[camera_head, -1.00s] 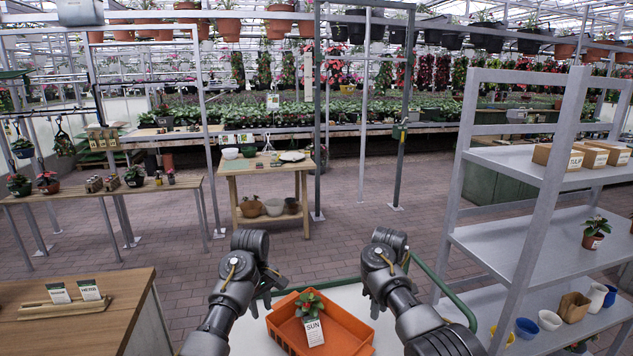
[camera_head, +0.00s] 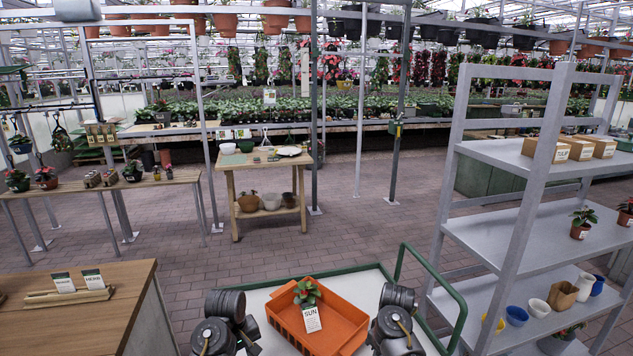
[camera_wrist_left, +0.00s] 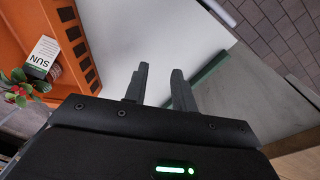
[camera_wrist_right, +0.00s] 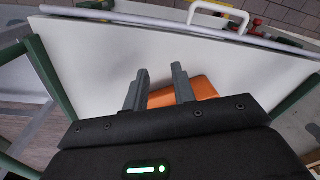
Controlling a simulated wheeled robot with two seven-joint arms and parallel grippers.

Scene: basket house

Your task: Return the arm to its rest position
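My left arm (camera_head: 226,322) and right arm (camera_head: 396,320) are folded low at the bottom of the head view, one on each side of the orange crate (camera_head: 345,335). Their fingers are hidden there. In the left wrist view my left gripper (camera_wrist_left: 160,76) has its fingers apart with nothing between them, above the white cart top, with the crate (camera_wrist_left: 22,45) to the left. In the right wrist view my right gripper (camera_wrist_right: 160,78) also has its fingers apart and empty; an orange part of the crate (camera_wrist_right: 200,88) shows beyond them.
The crate holds a potted plant (camera_head: 307,292) with a "SUN" tag and rests on a white cart (camera_head: 262,300) with green rails. A wooden counter (camera_head: 110,325) stands at left, a grey shelf unit (camera_head: 520,235) at right. The brick floor ahead is open.

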